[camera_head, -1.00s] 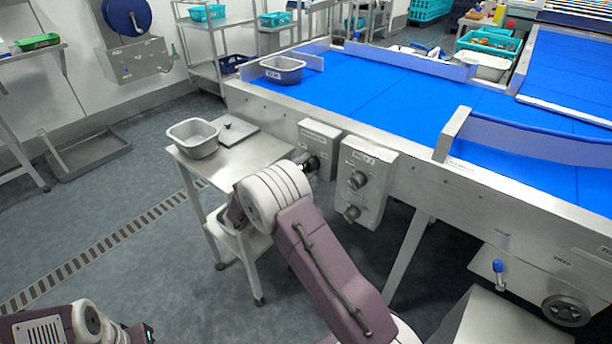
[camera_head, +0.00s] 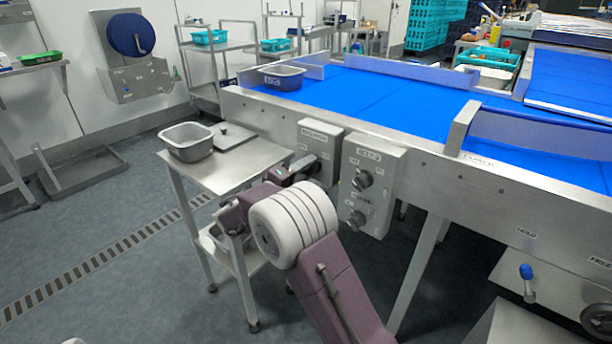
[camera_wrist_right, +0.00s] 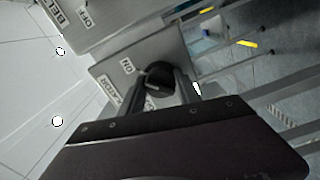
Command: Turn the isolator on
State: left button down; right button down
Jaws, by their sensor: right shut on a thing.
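The isolator is a grey box (camera_head: 320,143) on the front side of the conveyor frame, with a label on its top edge. In the right wrist view its face (camera_wrist_right: 112,68) carries the words "ON" and a partly hidden "ISOLATOR". Its round dark knob (camera_wrist_right: 156,78) sits between the fingers of my right gripper (camera_wrist_right: 165,82), which is shut on it. In the head view my right gripper (camera_head: 303,166) reaches the box from the lower left, and the knob is mostly hidden. I cannot tell which way the knob points. My left gripper is out of view.
A larger control box (camera_head: 371,185) with two dark knobs hangs just right of the isolator. A steel side table (camera_head: 240,167) with a grey tub (camera_head: 187,141) stands to the left. The blue conveyor belt (camera_head: 400,95) runs behind. A blue-knobbed lever (camera_head: 527,272) is at lower right.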

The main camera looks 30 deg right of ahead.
jog(key=shift+f, duration=0.1)
dwell(0.3)
jog(key=c, duration=0.9)
grip_release()
jog(key=shift+o, duration=0.2)
jog(key=p+v, duration=0.3)
jog(key=v, duration=0.6)
